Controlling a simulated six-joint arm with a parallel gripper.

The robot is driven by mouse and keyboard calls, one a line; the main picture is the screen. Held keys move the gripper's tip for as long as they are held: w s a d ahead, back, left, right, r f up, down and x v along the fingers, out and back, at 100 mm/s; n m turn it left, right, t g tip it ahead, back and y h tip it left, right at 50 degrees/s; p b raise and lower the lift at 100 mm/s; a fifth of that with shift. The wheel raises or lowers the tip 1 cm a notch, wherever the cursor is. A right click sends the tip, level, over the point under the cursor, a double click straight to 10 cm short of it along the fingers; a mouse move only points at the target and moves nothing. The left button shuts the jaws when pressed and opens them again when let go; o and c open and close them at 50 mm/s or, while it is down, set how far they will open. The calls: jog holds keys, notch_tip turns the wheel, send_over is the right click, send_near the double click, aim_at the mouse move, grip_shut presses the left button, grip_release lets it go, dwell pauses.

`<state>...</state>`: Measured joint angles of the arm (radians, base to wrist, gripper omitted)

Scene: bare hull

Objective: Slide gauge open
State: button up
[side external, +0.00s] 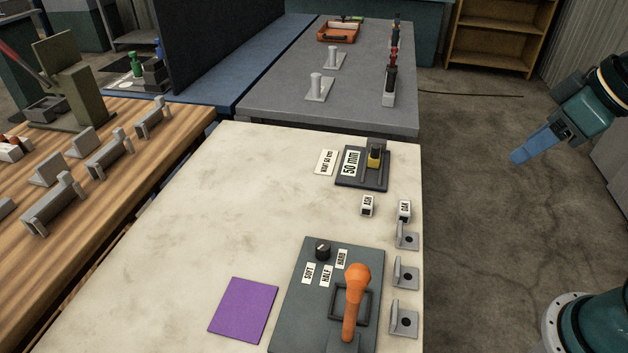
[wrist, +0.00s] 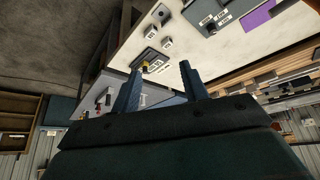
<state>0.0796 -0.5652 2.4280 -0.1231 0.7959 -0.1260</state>
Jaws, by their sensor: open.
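The gauge (side external: 347,178) is a dark panel with a "50 mm" label, near the far right corner of the pale table. Its yellow and black slider (side external: 375,158) sits in a slot toward the panel's far end. A small white card (side external: 326,162) with a printed "mm" value, too small to read surely, lies left of the gauge. My gripper (side external: 516,157) is in the air to the right of the table, well apart from the gauge. In the wrist view, my gripper (wrist: 160,68) has its blue fingers spread with nothing between them, and the yellow slider (wrist: 146,64) shows beyond them.
Nearer on the pale table are a lever panel (side external: 305,306) with an orange handle (side external: 356,290), a purple square (side external: 243,309), two small labelled blocks and grey brackets (side external: 405,275) along the right edge. A grey table (side external: 260,108) stands behind.

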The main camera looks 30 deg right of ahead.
jog(key=w+f+n+y, duration=0.2)
jog(key=w+f+n, duration=0.1)
jog(key=w, duration=0.8)
jog(key=n+t+y, duration=0.2)
jog(key=t+y, duration=0.3)
send_near(379, 148)
jog(key=v, duration=0.3)
jog(key=shift+w+d+f, duration=0.1)
jog(key=shift+d+f, duration=0.1)
jog(key=shift+f, duration=0.05)
jog(key=shift+w+a, duration=0.1)
jog(key=x, duration=1.3)
jog(key=shift+w+a+r, duration=0.1)
jog(key=shift+w+a, duration=0.15)
jog(key=shift+w, duration=0.05)
jog(key=shift+s, duration=0.1)
grip_shut()
